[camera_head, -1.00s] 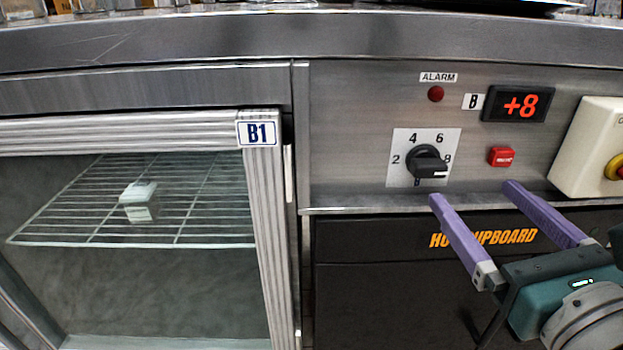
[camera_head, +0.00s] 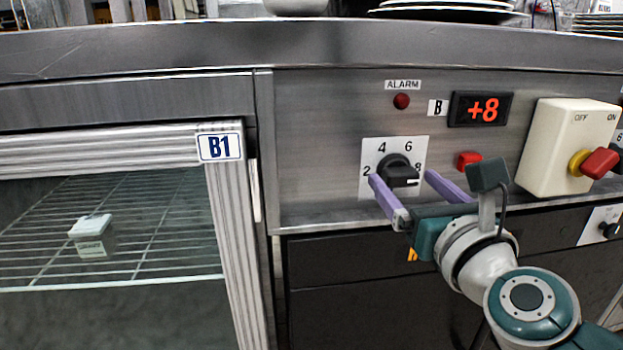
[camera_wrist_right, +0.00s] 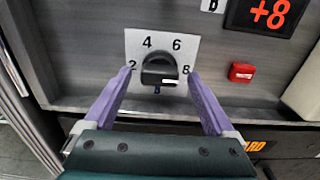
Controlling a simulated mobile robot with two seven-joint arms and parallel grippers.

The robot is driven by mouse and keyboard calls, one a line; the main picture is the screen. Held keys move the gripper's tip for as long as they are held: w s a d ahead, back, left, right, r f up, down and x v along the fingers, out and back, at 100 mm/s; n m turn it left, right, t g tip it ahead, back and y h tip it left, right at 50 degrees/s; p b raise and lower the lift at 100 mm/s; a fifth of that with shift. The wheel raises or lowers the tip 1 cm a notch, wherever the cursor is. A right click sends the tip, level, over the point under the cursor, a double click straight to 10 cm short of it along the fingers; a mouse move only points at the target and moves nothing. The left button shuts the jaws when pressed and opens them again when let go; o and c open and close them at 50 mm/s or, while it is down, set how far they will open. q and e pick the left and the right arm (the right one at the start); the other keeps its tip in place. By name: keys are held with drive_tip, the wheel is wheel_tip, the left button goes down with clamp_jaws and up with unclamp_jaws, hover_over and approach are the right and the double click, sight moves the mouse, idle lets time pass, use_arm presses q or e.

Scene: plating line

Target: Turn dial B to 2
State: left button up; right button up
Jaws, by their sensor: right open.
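Dial B is a black knob (camera_head: 397,170) on a white plate (camera_head: 370,150) marked 2, 4, 6 and 8. Its white pointer line lies toward the 8, on the right side of the knob. The knob also shows in the right wrist view (camera_wrist_right: 158,68), upper middle. My right gripper (camera_head: 401,178) is open, its purple fingers pointing at the panel. In the right wrist view its fingertips (camera_wrist_right: 160,72) stand left and right of the knob, with gaps on both sides. I see no contact. The lower plate is partly hidden. My left gripper is not in view.
A red display (camera_head: 482,109) reads +8 above a red button (camera_head: 468,160). A cream switch box (camera_head: 560,140) with a red and yellow knob projects at right. A steel ledge runs below the dial.

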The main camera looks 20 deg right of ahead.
drive_tip(key=shift+c, duration=0.2)
drive_tip(key=c, duration=1.3)
